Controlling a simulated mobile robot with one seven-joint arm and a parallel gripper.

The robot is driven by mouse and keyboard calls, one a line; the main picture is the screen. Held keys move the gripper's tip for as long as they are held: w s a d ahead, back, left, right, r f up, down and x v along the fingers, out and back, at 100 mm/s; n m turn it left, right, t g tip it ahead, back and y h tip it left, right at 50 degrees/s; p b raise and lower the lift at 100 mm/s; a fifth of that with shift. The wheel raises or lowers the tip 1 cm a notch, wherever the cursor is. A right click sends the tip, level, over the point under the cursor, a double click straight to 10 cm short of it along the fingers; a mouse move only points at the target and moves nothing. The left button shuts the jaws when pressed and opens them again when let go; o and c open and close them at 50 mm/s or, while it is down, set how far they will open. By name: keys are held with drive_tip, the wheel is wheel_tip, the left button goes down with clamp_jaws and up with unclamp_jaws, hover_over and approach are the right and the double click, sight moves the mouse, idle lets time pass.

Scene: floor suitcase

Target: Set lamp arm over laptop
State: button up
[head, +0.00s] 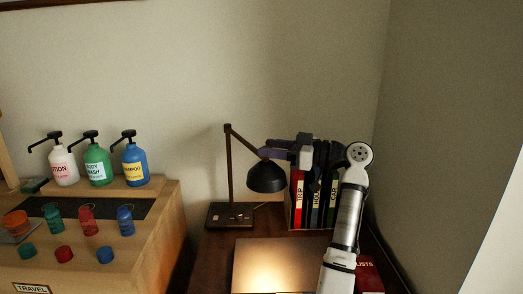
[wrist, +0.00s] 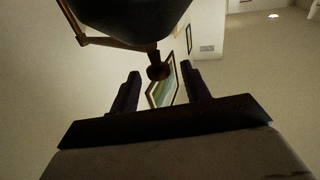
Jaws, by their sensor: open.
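A dark desk lamp (head: 229,165) stands on the desk with an upright post and an arm sloping down to its black shade (head: 266,178). The shade hangs above the back edge of the laptop (head: 275,262), whose flat surface is lit. My gripper (head: 268,147) is open, at the lamp arm just above the shade. In the wrist view my gripper (wrist: 160,70) has a finger on each side of a small round lamp knob (wrist: 157,70). The dark shade (wrist: 130,18) fills the top there. Contact between fingers and knob cannot be told.
Upright binders (head: 314,200) stand in a holder right of the lamp, behind my arm. A red book (head: 369,274) lies right of the laptop. A wooden counter (head: 160,205) at the left carries pump bottles and small travel bottles. A wall closes the right side.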

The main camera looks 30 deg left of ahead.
drive_tip(key=w+d+b, duration=0.2)
drive_tip(key=d, duration=0.8)
